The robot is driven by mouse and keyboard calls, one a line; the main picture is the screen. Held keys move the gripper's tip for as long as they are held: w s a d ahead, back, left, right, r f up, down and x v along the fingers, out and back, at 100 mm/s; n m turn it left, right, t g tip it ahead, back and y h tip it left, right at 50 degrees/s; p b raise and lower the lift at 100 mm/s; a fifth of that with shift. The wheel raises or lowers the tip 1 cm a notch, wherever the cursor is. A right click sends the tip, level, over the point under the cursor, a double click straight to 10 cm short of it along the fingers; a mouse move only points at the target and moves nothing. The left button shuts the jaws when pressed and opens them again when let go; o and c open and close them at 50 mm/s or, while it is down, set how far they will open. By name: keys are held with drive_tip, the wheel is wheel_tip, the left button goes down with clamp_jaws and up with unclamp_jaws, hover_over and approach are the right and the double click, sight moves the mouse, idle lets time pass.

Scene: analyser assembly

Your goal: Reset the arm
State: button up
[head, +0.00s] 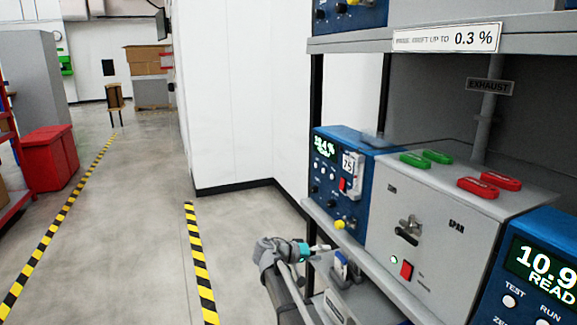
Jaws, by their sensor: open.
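My arm rises at the bottom middle of the head view, with grey joints and a teal ring. Its end, my gripper (321,248), points right toward the front edge of the bench shelf, below the blue analyser. It is small in the picture, and its fingers are hard to make out. I see nothing held in it. The blue analyser (329,197) with a lit display and a yellow knob stands on the shelf just above and right of it.
Another blue analyser (540,265) reads 10.9 at right. An overhead shelf (455,28) spans the bench. Open floor (130,240) lies left, between striped tapes. Red bins (47,157) stand far left.

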drive_tip(key=s+d+f+g+y, duration=0.3)
drive_tip(key=s+d+f+y, duration=0.3)
drive_tip(key=s+d+f, duration=0.45)
drive_tip(key=s+a+f+n+g+y, duration=0.1)
drive_tip(key=s+a+f+y, duration=0.1)
drive_tip(key=s+y, duration=0.35)
drive_tip(key=s+a+f+g+y, duration=0.1)
drive_tip(key=s+a+y, duration=0.15)
drive_tip(key=s, duration=0.55)
wheel_tip(320, 180, up, 26)
drive_tip(key=p, duration=2.6)
drive_tip(key=shift+d+r, duration=0.15)
drive_tip(key=shift+d, duration=0.15)
drive_tip(key=shift+s, duration=0.1)
